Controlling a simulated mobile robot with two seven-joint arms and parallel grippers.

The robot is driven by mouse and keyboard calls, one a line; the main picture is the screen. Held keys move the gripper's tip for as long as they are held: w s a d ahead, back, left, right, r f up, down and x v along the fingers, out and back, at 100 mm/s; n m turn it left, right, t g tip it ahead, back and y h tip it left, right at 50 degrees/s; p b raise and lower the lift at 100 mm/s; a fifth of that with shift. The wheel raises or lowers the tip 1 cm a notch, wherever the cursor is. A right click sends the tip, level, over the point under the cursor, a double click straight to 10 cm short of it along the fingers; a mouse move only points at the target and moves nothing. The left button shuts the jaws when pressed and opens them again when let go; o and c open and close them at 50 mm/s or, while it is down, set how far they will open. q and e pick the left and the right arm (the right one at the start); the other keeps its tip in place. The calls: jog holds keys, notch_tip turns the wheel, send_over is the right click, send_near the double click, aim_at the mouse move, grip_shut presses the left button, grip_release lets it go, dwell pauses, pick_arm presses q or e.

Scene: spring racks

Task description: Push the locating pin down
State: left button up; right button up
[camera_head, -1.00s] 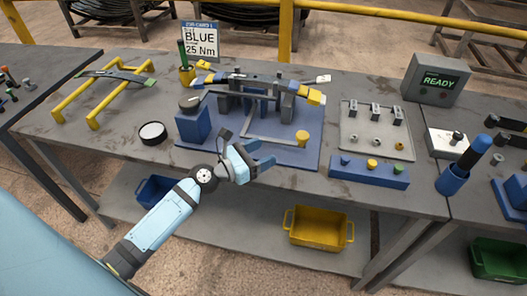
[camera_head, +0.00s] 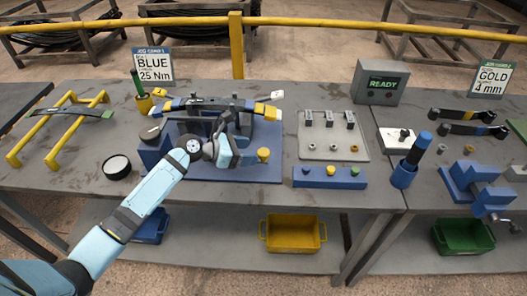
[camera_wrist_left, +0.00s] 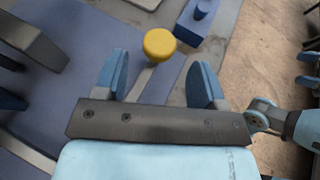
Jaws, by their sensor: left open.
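The locating pin appears to be the yellow-knobbed pin (camera_head: 263,154) at the right front of the blue fixture plate (camera_head: 262,174). My left gripper (camera_head: 246,149) is open and empty above the plate, just left of the knob in the head view. In the left wrist view, the round yellow knob (camera_wrist_left: 160,44) shows beyond the gap between the two blue fingertips (camera_wrist_left: 158,62). The fingers do not appear to touch it. The pin's lower part is mostly hidden under the knob.
A dark spring clamped in the fixture (camera_head: 215,107) lies behind my gripper. A blue button box (camera_head: 330,182) stands to the right, with a grey parts plate (camera_head: 310,150) behind it. A READY display (camera_head: 381,83) stands at the back. Some bench shows right of the plate.

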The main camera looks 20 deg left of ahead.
aim_at(262, 152)
pick_arm(q)
jog(key=x, duration=0.6)
jog(key=shift+a, duration=0.1)
